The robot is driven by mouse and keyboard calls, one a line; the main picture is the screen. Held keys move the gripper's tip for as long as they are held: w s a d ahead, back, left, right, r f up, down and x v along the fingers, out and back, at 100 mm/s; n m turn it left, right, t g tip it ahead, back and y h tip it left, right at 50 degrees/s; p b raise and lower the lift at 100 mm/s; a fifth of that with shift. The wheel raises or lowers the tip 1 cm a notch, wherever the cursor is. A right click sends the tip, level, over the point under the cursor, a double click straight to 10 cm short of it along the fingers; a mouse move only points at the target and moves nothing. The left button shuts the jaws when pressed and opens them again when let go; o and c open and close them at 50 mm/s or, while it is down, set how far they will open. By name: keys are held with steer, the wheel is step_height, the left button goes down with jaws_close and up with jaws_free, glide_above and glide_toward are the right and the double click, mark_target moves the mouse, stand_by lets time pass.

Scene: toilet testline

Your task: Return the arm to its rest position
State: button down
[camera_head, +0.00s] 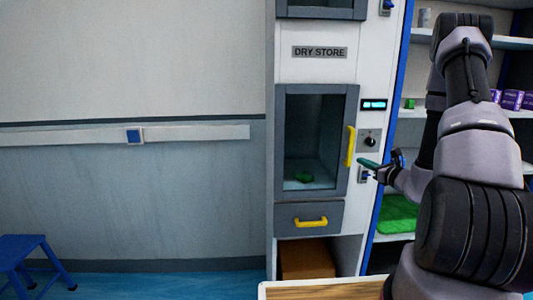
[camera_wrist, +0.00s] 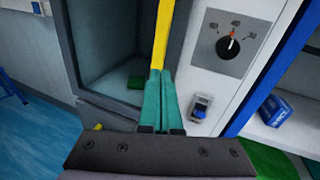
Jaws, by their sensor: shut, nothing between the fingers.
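My gripper (camera_head: 368,164) is at the right of the picture in the head view, its green fingers beside the cabinet's right edge, near the lower end of the yellow door handle (camera_head: 350,146). In the wrist view my gripper (camera_wrist: 160,76) has its two green fingers together with nothing between them. The yellow handle (camera_wrist: 162,35) shows just beyond the fingertips there; I cannot tell whether they touch it. My arm is bent, reaching from the right toward the dry store cabinet (camera_head: 316,68). The cabinet's glass door (camera_head: 312,125) looks closed, with a small green item (camera_head: 304,177) inside.
A rotary knob (camera_head: 370,141) and a small switch (camera_head: 363,174) sit on the panel close to my gripper. Shelves (camera_head: 515,114) with goods stand behind my arm. A wooden-topped surface (camera_head: 325,291) is at the bottom. A blue stool (camera_head: 30,250) is far left; the floor between is clear.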

steer(key=s+a+r+n+g+y, duration=0.4)
steer(key=s+a+r+n+g, duration=0.3)
steer(key=a+r, duration=0.25)
steer(key=s+a+r+n+g+y, duration=0.3)
steer(key=s+a+r+n+g, duration=0.25)
steer(key=a+r+n, duration=0.35)
steer(key=s+d+r+n+t+h, duration=0.1)
steer(key=s+r+n+h, duration=0.3)
steer(key=s, duration=0.4)
steer(key=s+d+r+n+t+h, duration=0.2)
steer(key=s+d+r+n+h, duration=0.2)
steer(key=s+n+h, duration=0.3)
steer(key=shift+s+d+r, duration=0.15)
steer(key=shift+s+r, duration=0.25)
steer(key=shift+s, duration=0.55)
